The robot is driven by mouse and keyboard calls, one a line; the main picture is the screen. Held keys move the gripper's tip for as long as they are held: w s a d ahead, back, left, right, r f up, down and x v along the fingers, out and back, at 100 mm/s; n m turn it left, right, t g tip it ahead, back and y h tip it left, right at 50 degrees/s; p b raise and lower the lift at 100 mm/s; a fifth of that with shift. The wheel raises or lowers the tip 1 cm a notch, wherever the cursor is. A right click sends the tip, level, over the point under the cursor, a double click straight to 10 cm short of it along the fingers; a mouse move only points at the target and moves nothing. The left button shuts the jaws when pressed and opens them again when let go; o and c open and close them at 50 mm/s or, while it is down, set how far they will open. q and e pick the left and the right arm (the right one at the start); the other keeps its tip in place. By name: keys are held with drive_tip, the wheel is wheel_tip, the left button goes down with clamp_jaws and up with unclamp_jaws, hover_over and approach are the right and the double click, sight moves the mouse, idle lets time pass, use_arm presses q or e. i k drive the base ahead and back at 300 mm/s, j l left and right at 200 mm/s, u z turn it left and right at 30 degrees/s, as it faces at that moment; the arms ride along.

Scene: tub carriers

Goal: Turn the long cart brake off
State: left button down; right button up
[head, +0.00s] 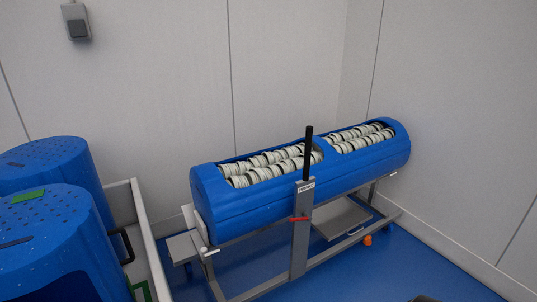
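The long cart (299,250) is a grey metal frame that carries a long blue tub (260,212) along the wall. An upright grey post stands at its near side, with a black handle (308,152) pointing straight up from the top. A small white label (306,186) is on the post; its text is too small to read. A red lever (300,219) lies roughly level across the post below the label. Which brake position this is, I cannot tell. Neither of my grippers shows.
Rows of white rings (268,165) fill the tub's two openings. Two blue perforated drums (45,240) stand at left in a pale-walled carrier (150,240). An orange piece (368,240) is by the cart's foot. A dark shape (424,299) shows at the bottom edge.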

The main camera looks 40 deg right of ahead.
sight(305, 216)
drive_tip(key=z, duration=1.7)
